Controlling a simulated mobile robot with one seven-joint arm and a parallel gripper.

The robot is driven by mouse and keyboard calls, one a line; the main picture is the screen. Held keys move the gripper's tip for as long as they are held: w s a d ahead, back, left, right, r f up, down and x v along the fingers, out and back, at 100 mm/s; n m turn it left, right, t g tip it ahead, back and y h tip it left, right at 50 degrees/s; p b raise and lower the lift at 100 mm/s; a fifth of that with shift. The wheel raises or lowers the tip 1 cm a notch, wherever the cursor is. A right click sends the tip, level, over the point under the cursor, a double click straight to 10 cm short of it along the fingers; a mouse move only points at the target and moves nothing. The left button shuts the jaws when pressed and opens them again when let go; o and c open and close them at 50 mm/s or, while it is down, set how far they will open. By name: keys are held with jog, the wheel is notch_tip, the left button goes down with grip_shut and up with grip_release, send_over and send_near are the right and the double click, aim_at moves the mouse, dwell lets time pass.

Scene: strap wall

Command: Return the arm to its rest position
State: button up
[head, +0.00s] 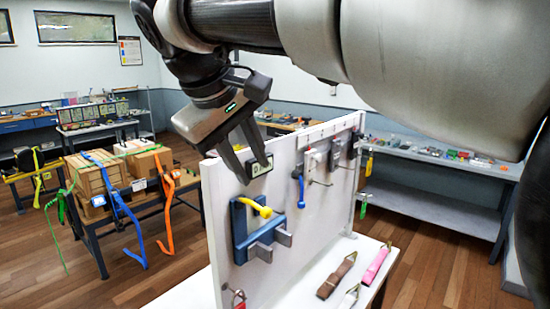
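My arm reaches in from the upper right of the head view, with its wrist bent downward. My gripper (254,174) points down near the upper left part of a white upright board (215,185). Its two dark fingers are apart with nothing visible between them. The fingertips overlap the board in the picture, just above a blue fixture (240,232) with a yellow-ended lever (256,208). I cannot tell whether the fingers touch the board.
The board carries hanging hooks and tools (300,185). Straps (336,277) lie on the white bench beside it. Wooden boxes with colored straps (95,175) stand on a table at left. Grey shelves (430,210) stand at right. Wooden floor is open at lower left.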

jog(key=s+d+f+m+y, duration=0.1)
jog(key=s+d+f+m, duration=0.15)
jog(key=d, duration=0.45)
jog(key=s+d+f+m, duration=0.1)
jog(key=s+d+f, duration=0.3)
jog(key=d, duration=0.2)
jog(key=s+d+f+m+y, duration=0.1)
jog(key=s+d+f+m, duration=0.4)
jog(key=f, duration=0.7)
jog(key=s+d, duration=0.2)
jog(key=s, duration=0.2)
jog(key=shift+s+y, duration=0.15)
jog(key=shift+y, duration=0.25)
